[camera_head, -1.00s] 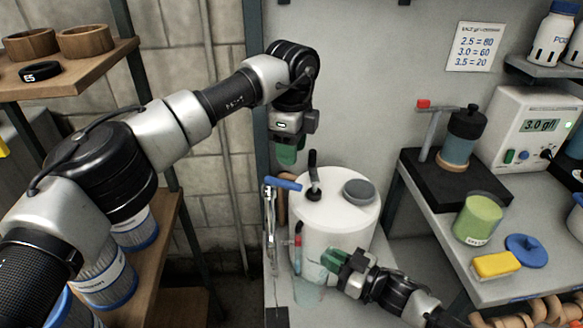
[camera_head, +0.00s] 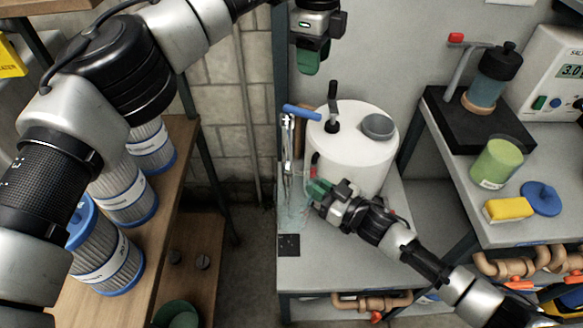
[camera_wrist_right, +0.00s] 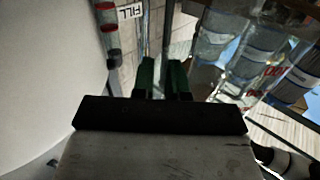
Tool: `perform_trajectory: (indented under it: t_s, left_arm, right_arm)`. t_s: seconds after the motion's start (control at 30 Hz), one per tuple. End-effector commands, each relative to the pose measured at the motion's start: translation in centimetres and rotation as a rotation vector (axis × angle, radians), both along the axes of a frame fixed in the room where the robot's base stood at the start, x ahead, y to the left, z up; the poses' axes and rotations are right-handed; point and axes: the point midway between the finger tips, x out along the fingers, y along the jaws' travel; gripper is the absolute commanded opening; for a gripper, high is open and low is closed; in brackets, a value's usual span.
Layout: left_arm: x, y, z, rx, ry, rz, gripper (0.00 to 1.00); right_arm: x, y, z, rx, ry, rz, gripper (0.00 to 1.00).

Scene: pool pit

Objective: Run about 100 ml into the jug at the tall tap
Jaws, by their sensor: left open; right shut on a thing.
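The tall tap (camera_head: 288,150) is a slim metal column with a blue lever (camera_head: 302,112) on top, left of the white tank. The clear jug (camera_head: 292,216) stands out faintly below the tap, at the bench's left side. Its see-through wall hides any water level. My right gripper (camera_head: 318,191) is shut on the jug from its right side. In the right wrist view its green fingers (camera_wrist_right: 163,80) are close together; the jug's outline is unclear there. My left gripper (camera_head: 310,58) is open and empty, above and behind the tap, pointing down.
The white tank (camera_head: 352,150), with a black handle and grey cap, stands right of the tap. A dark square (camera_head: 289,245) lies at the bench's front left. A side bench holds a green cup (camera_head: 497,163), yellow sponge (camera_head: 508,209) and blue lid (camera_head: 541,198). Filter canisters (camera_head: 125,195) stand left.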

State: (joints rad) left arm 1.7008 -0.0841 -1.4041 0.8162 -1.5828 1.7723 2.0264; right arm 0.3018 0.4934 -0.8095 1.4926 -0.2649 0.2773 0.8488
Motion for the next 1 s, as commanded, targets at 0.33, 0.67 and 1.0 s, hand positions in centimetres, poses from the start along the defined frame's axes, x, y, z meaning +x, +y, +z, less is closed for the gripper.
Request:
perform_trajectory:
  t_s: [0.33,0.67,1.0]
  left_arm:
    - [0.0,0.0,0.0,0.0,0.0,0.0,0.43]
    - [0.0,0.01,0.0,0.0,0.0,0.0,0.43]
    - [0.0,0.01,0.0,0.0,0.0,0.0,0.43]
  right_arm:
    - [0.25,1.28,0.02,-0.001,0.0,-0.001,0.0]
    - [0.23,1.26,0.02,-0.001,-0.001,-0.001,0.0]
    - [0.22,1.25,0.02,-0.001,-0.001,-0.001,0.0]
